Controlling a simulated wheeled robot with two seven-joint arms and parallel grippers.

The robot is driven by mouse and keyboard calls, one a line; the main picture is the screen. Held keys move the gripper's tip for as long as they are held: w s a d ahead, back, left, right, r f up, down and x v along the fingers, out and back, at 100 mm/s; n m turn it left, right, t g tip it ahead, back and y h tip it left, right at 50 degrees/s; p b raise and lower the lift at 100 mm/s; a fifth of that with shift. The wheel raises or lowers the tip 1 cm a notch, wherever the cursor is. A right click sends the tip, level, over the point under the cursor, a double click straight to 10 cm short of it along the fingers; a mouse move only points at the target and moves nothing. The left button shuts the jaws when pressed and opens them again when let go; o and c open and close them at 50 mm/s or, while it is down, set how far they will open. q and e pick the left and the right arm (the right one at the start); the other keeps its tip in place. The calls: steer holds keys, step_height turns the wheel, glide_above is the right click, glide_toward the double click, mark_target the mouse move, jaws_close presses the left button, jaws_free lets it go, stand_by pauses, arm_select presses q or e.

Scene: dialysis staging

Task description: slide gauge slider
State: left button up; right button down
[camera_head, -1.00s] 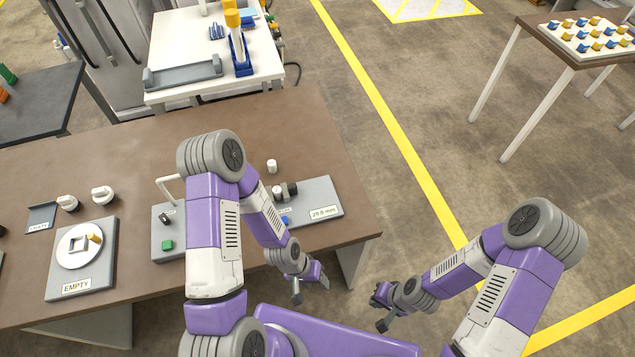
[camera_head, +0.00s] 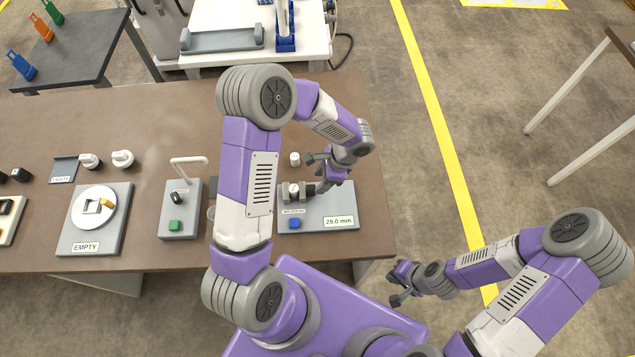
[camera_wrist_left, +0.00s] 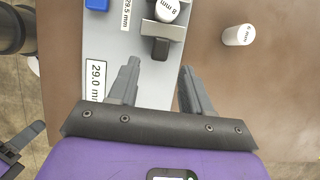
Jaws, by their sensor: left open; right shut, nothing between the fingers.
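The gauge (camera_head: 345,200) is a grey plate on the brown table with a blue button (camera_head: 295,224) and a "29.0 mm" label (camera_head: 338,221). A white cylinder marked "8 mm" (camera_wrist_left: 167,10) sits in its grey holder. A dark slider block (camera_wrist_left: 160,48) juts from that holder toward my left gripper (camera_wrist_left: 159,66). My left gripper also shows in the head view (camera_head: 321,172), over the gauge. It is open, and its fingertips point at the slider block from either side; contact cannot be told. My right gripper (camera_head: 398,285) is shut and empty, away from the table's front edge.
A loose white cylinder marked "6 mm" (camera_wrist_left: 239,36) stands on the table (camera_head: 375,238) beside the gauge; it shows behind it in the head view (camera_head: 295,159). A grey station with a bent white tube (camera_head: 189,162) and an "EMPTY" plate (camera_head: 88,247) stand further left.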

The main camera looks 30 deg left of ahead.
mark_target(307, 191)
arm_select(q)
steer(key=x, duration=0.5)
steer(key=shift+s+f+b, duration=0.1)
steer(key=shift+f+b, duration=0.05)
steer(key=shift+b, duration=0.15)
jaws_close()
